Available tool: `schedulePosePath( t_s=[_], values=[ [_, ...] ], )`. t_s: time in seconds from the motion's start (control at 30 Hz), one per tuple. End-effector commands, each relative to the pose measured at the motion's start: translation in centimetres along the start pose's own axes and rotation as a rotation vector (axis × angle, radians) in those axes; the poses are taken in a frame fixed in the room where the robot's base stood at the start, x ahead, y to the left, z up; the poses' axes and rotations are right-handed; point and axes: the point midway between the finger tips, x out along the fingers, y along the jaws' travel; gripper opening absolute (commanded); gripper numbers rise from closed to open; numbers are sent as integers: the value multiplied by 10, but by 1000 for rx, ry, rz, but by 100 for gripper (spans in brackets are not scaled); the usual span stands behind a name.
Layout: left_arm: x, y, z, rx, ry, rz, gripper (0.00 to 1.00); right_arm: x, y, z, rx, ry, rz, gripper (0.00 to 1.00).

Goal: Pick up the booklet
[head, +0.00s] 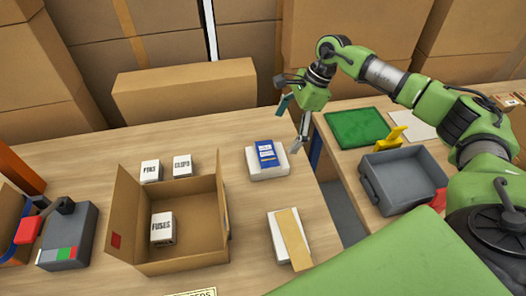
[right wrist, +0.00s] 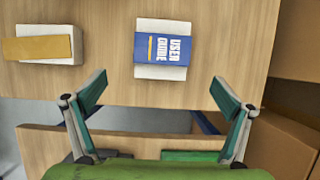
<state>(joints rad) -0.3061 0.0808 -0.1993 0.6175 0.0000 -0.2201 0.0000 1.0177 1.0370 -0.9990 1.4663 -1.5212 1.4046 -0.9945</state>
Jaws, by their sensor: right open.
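The booklet (head: 267,153), blue with white and yellow print reading "USER GUIDE", lies on a white block or stack (head: 268,174) near the table's right edge. It also shows in the right wrist view (right wrist: 163,47), at top centre, with the white showing above and below it. My right gripper (head: 290,126) is open and empty, above and beside the booklet. In the right wrist view its spread fingertips (right wrist: 158,80) are just below the booklet in the picture, apart from it. My left gripper is not in view.
An open cardboard box (head: 135,225) holding a FUSES carton (head: 162,229) stands left of the booklet. Two small cartons (head: 182,166) sit behind it. A tan strip on a white block (head: 293,240) lies nearer. Right of a gap are a green mat (head: 357,127) and a grey bin (head: 403,182).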

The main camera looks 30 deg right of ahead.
Motion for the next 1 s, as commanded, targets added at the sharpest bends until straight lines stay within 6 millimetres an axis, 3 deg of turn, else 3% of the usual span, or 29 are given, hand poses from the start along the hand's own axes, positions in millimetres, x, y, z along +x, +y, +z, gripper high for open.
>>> schedulePosePath(
  t_s=[0.1, 0.37, 0.63, 0.93, 0.97, 1.0],
  values=[
    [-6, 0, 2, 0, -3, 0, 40, 19, 0, 1, 1, 0, 2, 96],
    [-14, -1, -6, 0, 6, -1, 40, 38, 0, 0, 1, -1, 1, 96],
    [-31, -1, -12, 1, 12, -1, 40, 77, -1, -2, 1, -1, 1, 96],
    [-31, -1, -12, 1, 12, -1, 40, 85, -2, -3, 1, 0, -2, 96],
    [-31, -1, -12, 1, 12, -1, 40, 84, -2, -3, 1, 0, -2, 93],
    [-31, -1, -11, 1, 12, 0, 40, 84, -2, -3, 1, 0, -2, 83]
  ],
)
